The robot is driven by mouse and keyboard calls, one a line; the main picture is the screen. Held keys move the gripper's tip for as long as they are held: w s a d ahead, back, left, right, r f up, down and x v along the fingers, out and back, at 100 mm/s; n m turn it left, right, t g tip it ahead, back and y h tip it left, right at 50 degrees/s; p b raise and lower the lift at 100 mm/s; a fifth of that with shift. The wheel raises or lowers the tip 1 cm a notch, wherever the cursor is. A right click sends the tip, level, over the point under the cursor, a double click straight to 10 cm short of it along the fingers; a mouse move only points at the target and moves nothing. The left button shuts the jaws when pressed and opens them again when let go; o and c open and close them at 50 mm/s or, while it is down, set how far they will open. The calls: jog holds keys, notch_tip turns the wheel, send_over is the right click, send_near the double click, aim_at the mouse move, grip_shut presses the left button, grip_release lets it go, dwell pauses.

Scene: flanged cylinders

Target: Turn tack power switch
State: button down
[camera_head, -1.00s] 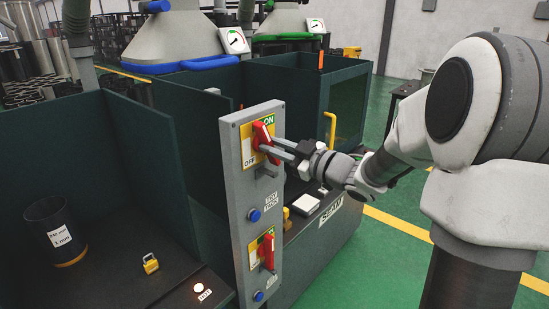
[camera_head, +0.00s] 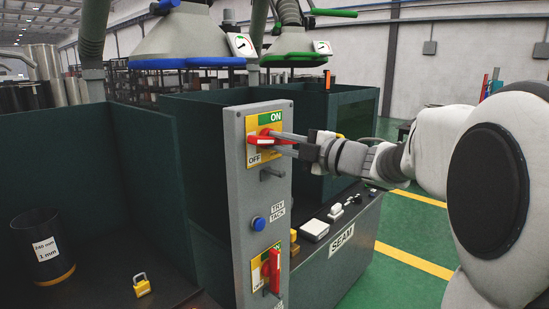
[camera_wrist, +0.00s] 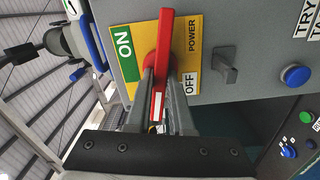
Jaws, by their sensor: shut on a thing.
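A grey upright panel (camera_head: 241,200) carries the upper power switch, a yellow plate (camera_head: 253,122) with a green ON mark at the top and OFF lower down. Its red handle (camera_head: 262,138) lies roughly crosswise on the panel. In the wrist view the red handle (camera_wrist: 164,52) runs down between the fingers. My gripper (camera_head: 281,140) comes from the right and is shut on the handle's outer end; it also shows in the wrist view (camera_wrist: 158,105). A TRY TACK label (camera_head: 277,211) and a blue button (camera_head: 258,224) sit below this switch.
A lower switch with an upright red handle (camera_head: 274,270) is on the same panel. A grey peg (camera_head: 272,174) sticks out just below the upper switch. A dark cup (camera_head: 40,240) and yellow padlock (camera_head: 141,285) stand left. The SEAM bench (camera_head: 341,240) is right.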

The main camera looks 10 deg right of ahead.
jog(key=shift+f+n+b, duration=0.15)
jog(key=shift+n+b, duration=0.95)
jog(key=c, duration=0.8)
grip_release()
jog(key=v, duration=1.7)
jog(key=shift+s+p, duration=0.15)
jog(key=shift+p, duration=0.15)
jog(key=shift+d, duration=0.1)
